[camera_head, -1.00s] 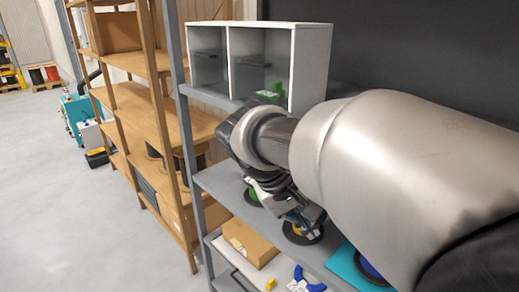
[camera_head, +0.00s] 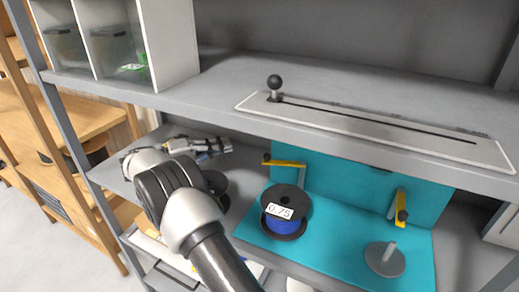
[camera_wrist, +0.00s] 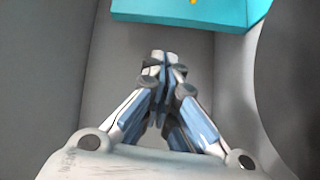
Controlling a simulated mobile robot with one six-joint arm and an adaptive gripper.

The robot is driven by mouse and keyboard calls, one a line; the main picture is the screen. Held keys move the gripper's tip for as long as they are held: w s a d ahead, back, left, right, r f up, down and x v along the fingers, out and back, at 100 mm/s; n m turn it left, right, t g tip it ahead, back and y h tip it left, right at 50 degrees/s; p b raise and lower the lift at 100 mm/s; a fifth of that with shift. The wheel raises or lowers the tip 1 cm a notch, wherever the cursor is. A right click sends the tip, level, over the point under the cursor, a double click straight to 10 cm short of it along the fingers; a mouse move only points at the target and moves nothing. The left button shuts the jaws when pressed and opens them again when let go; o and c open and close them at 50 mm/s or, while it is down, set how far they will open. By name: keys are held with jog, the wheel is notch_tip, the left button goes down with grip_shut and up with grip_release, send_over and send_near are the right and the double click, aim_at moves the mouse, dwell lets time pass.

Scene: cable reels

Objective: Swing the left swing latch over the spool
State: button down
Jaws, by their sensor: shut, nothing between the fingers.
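The left swing latch (camera_head: 286,164) is a yellow bar with a black knob at its left end, near the back of a teal fixture (camera_head: 335,222). It lies roughly level, behind the spool in the picture. The spool (camera_head: 284,228) has black flanges, blue winding and a "0.75" label, and stands upright on the fixture's left side. My gripper (camera_head: 226,147) is shut and empty, left of the latch and apart from it. In the wrist view my gripper (camera_wrist: 160,65) points toward the teal fixture (camera_wrist: 185,16), whose edge shows at the top. A small yellow bit shows there.
A second yellow latch (camera_head: 398,206) hangs at the right, above an empty grey spindle with a round base (camera_head: 384,260). An upper shelf (camera_head: 190,92) overhangs the fixture and carries a slotted plate with a black-knobbed lever (camera_head: 274,85). A dark reel stands beside my arm.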

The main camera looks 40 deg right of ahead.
jog(key=shift+n, duration=0.3)
jog(key=shift+s+d+f+p, duration=0.15)
jog(key=shift+s+d+p, duration=0.05)
jog(key=shift+s+d, duration=1.05)
jog(key=shift+s+d+f+p, duration=0.15)
jog(key=shift+s+d+f, duration=0.05)
jog(key=shift+s+d, duration=1.05)
jog(key=shift+s+d+f+p, duration=0.15)
jog(key=shift+s+d+p, duration=0.05)
jog(key=shift+s+d, duration=1.05)
jog(key=shift+w, duration=0.15)
